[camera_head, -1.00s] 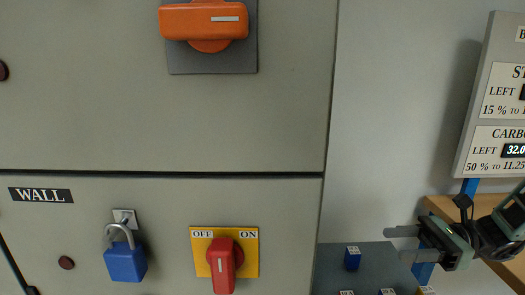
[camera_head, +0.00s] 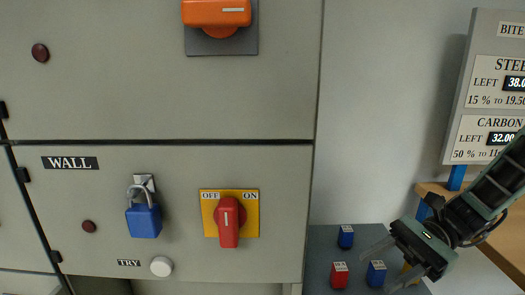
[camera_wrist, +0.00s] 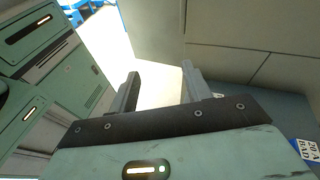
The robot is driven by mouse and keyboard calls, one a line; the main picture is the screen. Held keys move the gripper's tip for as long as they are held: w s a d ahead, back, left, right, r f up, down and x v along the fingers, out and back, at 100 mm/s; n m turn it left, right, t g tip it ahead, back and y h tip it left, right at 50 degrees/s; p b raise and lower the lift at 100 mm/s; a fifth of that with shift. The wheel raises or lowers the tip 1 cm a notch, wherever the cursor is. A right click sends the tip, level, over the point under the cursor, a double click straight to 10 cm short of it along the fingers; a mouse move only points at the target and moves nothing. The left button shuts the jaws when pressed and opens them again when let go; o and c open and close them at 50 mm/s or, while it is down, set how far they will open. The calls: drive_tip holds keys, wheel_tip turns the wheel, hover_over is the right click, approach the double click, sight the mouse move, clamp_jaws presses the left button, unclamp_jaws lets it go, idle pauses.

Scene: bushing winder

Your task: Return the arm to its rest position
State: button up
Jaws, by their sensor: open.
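My gripper (camera_head: 388,262) is at the lower right of the head view, in front of the grey panel with the blocks. Its two fingers are apart with nothing between them. In the wrist view the two fingers (camera_wrist: 158,95) also stand apart and empty. My arm comes in from the right edge, below the sign board.
A grey cabinet carries a red switch (camera_head: 228,222) on a yellow plate, a blue padlock (camera_head: 143,220) and an orange handle (camera_head: 216,13). Blue blocks (camera_head: 346,237) and a red block (camera_head: 339,275) sit near my gripper. A sign board (camera_head: 487,90) stands above a wooden ledge (camera_head: 430,189).

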drive_tip(key=s+a+f+n+t+h+b, duration=0.2)
drive_tip(key=s+a+f+n+h+b, duration=0.2)
drive_tip(key=s+n+h, duration=0.45)
drive_tip(key=s+a+f+n+t+h+b, duration=0.35)
drive_tip(key=s+n+h, duration=0.2)
drive_tip(key=n, duration=0.65)
wheel_tip(320, 180, up, 15)
drive_tip(key=p, duration=1.4)
drive_tip(key=shift+s+f+g, duration=0.15)
drive_tip(key=shift+s+g, duration=0.2)
drive_tip(key=shift+g, duration=0.1)
